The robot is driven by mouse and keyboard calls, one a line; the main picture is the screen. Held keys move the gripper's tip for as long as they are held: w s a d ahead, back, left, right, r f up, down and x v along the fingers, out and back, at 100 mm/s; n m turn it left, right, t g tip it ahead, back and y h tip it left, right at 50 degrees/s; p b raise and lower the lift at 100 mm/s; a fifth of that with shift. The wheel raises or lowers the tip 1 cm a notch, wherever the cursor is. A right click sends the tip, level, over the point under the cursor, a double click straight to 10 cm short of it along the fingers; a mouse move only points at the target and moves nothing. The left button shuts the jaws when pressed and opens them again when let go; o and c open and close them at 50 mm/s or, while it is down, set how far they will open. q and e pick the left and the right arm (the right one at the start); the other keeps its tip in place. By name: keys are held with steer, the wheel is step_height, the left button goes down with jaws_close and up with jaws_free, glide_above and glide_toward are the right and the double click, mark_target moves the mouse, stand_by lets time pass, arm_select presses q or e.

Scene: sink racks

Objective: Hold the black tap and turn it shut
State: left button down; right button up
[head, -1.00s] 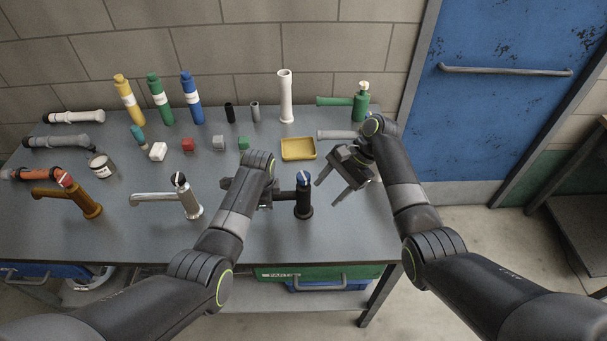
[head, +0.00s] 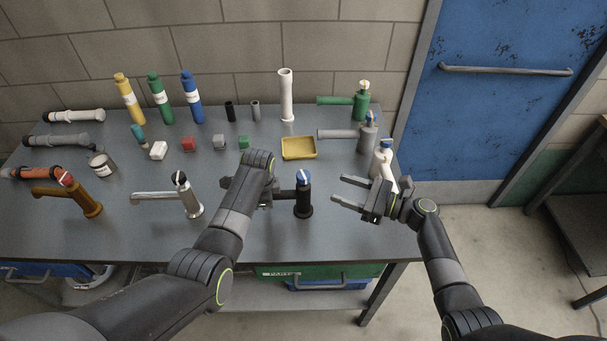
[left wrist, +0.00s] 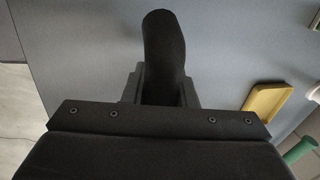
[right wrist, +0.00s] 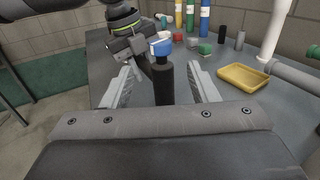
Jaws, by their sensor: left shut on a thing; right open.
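The black tap (head: 303,200) stands upright near the front of the table, with a blue and white knob (head: 303,176) on top. My left gripper (head: 268,196) is shut on the black tap's spout, to the left of its body. In the left wrist view the dark spout (left wrist: 163,45) sits between the jaws. My right gripper (head: 338,190) is open and empty to the right of the tap, its fingers pointing left at it. In the right wrist view the tap (right wrist: 162,82) and its blue knob (right wrist: 162,47) show beyond and between the open fingers.
A silver tap (head: 188,200) and a brown tap (head: 85,203) stand to the left. A yellow tray (head: 298,155) lies behind the black tap. A white bottle (head: 379,160) stands close behind my right gripper. Bottles and small blocks are further back.

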mark_target(304, 174)
steer(key=x, duration=1.2)
steer(key=shift+w, duration=0.1)
steer(key=shift+c, duration=0.3)
steer(key=shift+d, duration=0.1)
steer(key=c, duration=0.9)
steer(key=shift+m+t+h, duration=1.3)
steer(key=shift+m+t, duration=0.2)
steer(key=shift+t, duration=0.5)
steer(key=o, duration=1)
steer(key=shift+c, duration=0.2)
